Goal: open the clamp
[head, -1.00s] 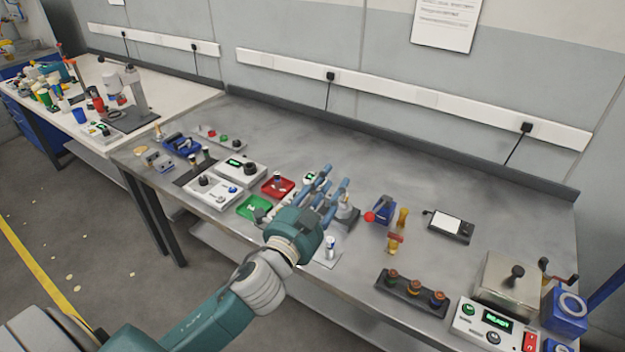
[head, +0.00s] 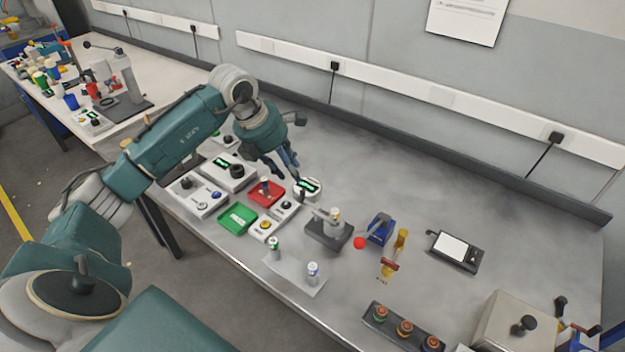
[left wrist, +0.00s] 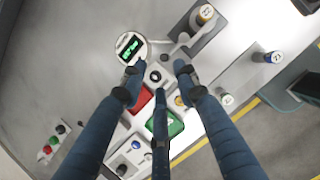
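What looks like the clamp is a dark block (head: 328,232) with a pale lever arm and an upright cell-like cylinder at it, mid-bench. It also shows in the left wrist view (left wrist: 190,45), top right of centre. I cannot tell whether its jaw is open. My left gripper (head: 286,162) is left of and behind the clamp, above the bench near the small round display. My right gripper is not in view.
Two cylinders stand on a white plate (head: 295,280) in front. A red tray (head: 266,193), green tray (head: 237,219) and control boxes lie left of the clamp. A blue device with a red ball (head: 379,230) stands right. The bench behind is clear.

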